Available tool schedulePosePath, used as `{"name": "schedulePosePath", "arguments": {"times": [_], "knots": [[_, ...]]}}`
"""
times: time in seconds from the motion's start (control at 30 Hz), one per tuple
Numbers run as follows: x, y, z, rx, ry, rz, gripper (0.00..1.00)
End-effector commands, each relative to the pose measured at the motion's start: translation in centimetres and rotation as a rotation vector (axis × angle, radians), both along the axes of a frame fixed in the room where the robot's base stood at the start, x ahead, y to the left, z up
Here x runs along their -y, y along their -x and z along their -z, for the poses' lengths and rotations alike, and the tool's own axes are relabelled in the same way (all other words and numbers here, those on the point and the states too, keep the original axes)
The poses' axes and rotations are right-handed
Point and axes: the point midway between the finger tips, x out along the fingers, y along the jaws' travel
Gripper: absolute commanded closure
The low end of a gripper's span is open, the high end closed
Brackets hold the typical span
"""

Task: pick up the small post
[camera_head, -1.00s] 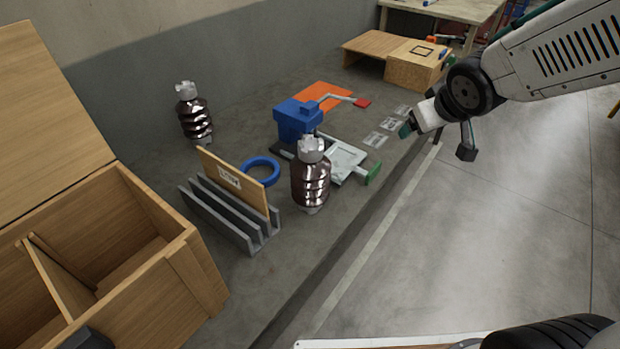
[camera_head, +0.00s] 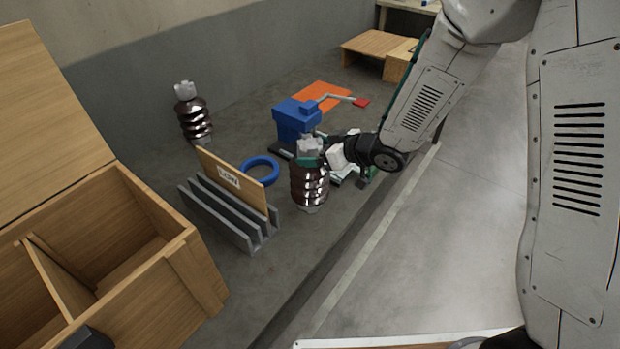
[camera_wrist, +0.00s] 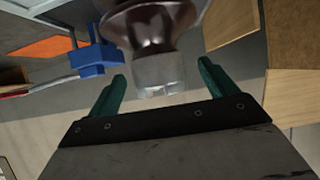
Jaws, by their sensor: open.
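Two dark brown ribbed posts with silver caps stand upright on the grey bench: a front post (camera_head: 310,188) and a back left post (camera_head: 194,120). I cannot tell for sure which one is the small post. My gripper (camera_head: 322,150) is open at the cap of the front post, reaching in from the right. In the wrist view, a post's silver cap (camera_wrist: 158,75) sits between the tips of my two green fingers (camera_wrist: 162,78), with gaps on both sides. My gripper and arm hide part of the area behind the front post.
A grey slotted rack (camera_head: 232,218) holding an upright wooden board (camera_head: 238,182) stands just left of the front post. A blue ring (camera_head: 260,170) and a blue vise (camera_head: 296,122) are close behind. An open wooden box (camera_head: 140,250) is at left. The bench edge runs along the right.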

Motion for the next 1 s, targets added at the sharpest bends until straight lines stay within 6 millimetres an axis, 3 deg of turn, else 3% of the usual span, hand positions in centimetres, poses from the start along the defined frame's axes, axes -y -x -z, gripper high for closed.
{"name": "schedulePosePath", "arguments": {"times": [0.2,0.5,0.8,1.0], "knots": [[-1.8,-1.7,1.6,-0.001,0.002,-0.001,0.15],[-2.1,-2.0,1.7,0.001,0.001,0.000,0.18],[-2.1,-2.0,1.6,0.000,0.001,0.001,1.00],[-2.2,-2.2,1.3,0.008,-0.004,0.001,1.00]]}}
